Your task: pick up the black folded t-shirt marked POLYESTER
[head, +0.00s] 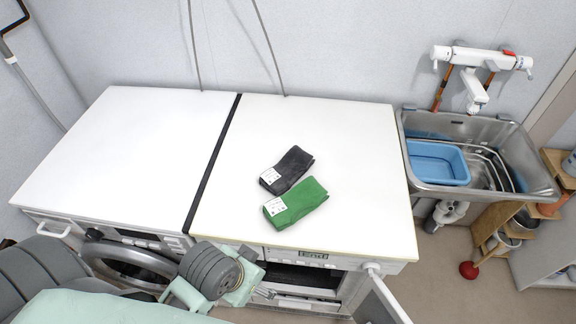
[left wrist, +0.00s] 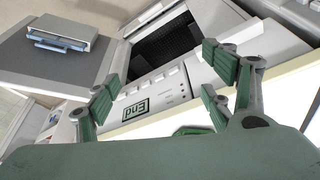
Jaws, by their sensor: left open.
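A black folded t-shirt (head: 287,169) lies flat on the right white worktop with a white label at its left end. The label's print is too small to read. A green folded garment (head: 297,201) with a similar label lies just in front of it, very close or touching. My left gripper (head: 262,284) is low at the front edge of the right machine, in front of and below both garments. In the left wrist view its fingers (left wrist: 160,95) are apart and nothing is between them. The black t-shirt is not seen there. My right gripper is not in view.
The right machine's door (head: 382,296) hangs open near my left gripper; its panel display (left wrist: 133,109) shows in the wrist view. A round-door washer (head: 130,264) stands left. A steel sink (head: 470,190) with a blue basin (head: 437,162) is right. The worktop around the garments is clear.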

